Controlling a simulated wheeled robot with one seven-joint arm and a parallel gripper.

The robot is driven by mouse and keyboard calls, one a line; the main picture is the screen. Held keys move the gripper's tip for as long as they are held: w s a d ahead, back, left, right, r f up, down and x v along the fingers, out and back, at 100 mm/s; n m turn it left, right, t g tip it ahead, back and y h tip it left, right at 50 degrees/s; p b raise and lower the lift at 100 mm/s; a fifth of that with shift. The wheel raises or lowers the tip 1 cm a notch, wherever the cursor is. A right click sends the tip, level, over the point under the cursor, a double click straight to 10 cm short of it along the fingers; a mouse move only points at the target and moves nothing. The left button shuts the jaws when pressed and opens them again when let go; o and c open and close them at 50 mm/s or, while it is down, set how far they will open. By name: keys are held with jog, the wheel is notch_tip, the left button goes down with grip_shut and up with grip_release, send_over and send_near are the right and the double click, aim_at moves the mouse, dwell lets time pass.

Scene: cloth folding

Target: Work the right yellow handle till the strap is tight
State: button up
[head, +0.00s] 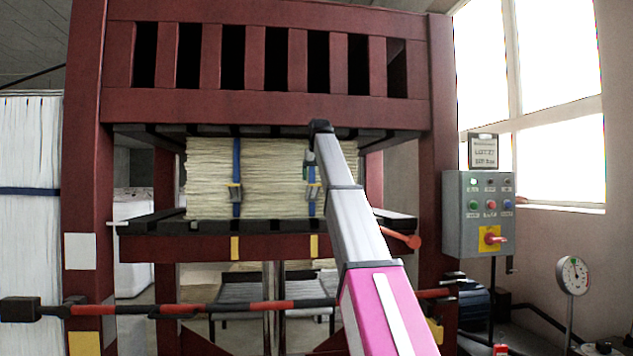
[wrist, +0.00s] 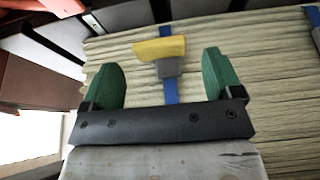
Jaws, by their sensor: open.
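The right yellow handle (head: 314,190) sits on its buckle on the right blue strap (head: 312,208), against the front of the pale layered stack (head: 265,165). My gripper (head: 309,163) is just above it in the head view, partly hidden by my arm. In the wrist view the yellow handle (wrist: 158,48) lies across the strap above a grey buckle (wrist: 170,67). My gripper's green fingers (wrist: 160,60) are open, one on each side of handle and buckle, with gaps; nothing is held. I cannot tell how tight the strap is.
The left blue strap (head: 236,160) with its own buckle crosses the stack. A dark red press frame (head: 88,180) surrounds the stack, with a beam above and a ledge below. A red-tipped lever (head: 402,238) sticks out at right. A control box (head: 478,215) stands further right.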

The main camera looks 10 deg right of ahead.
aim_at(318, 191)
jog(key=shift+x, duration=1.1)
jog(key=shift+s, duration=0.1)
jog(key=c, duration=1.3)
notch_tip(318, 191, down, 6)
jog(key=s+t, duration=0.2)
jog(key=t, duration=0.3)
jog(key=shift+s+t, duration=0.4)
jog(key=shift+w+f, duration=0.1)
jog(key=shift+f, duration=1.5)
